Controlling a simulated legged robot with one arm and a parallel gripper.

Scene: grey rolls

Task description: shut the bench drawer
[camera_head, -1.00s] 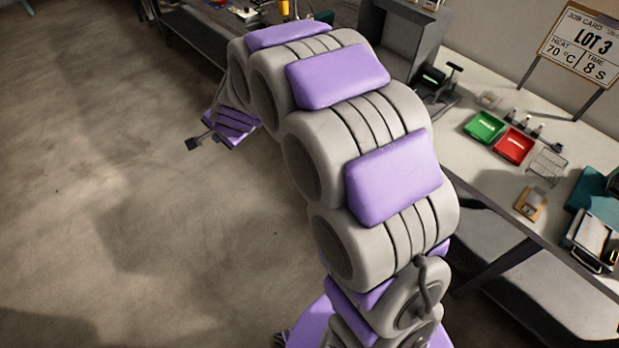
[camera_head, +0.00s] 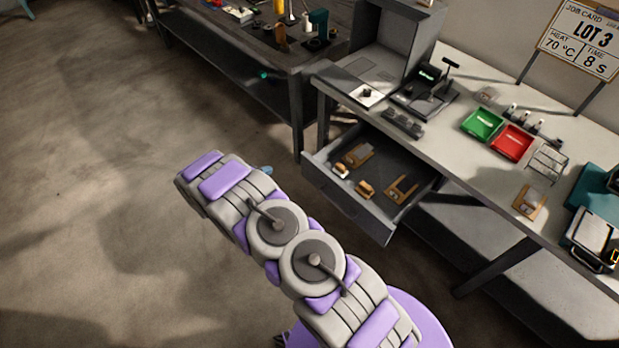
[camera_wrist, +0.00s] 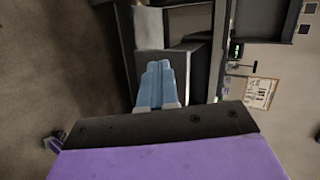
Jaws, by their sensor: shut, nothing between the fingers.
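The bench drawer (camera_head: 345,204) is pulled out from under the bench top in the head view. Several small tan and wooden pieces (camera_head: 359,156) lie inside it. My gripper (camera_wrist: 156,84) shows in the wrist view as pale blue fingers, shut together with nothing between them. In the head view only a small blue tip of it (camera_head: 265,169) shows past my arm, to the left of the drawer front and apart from it in the picture. Which grey surface in the wrist view is the drawer, I cannot tell.
The bench (camera_head: 462,158) bears a green tray (camera_head: 483,125), a red tray (camera_head: 512,143) and small devices. A job card (camera_head: 585,40) stands behind. A dark second bench (camera_head: 290,62) is at the back. Open floor (camera_head: 90,180) lies to the left.

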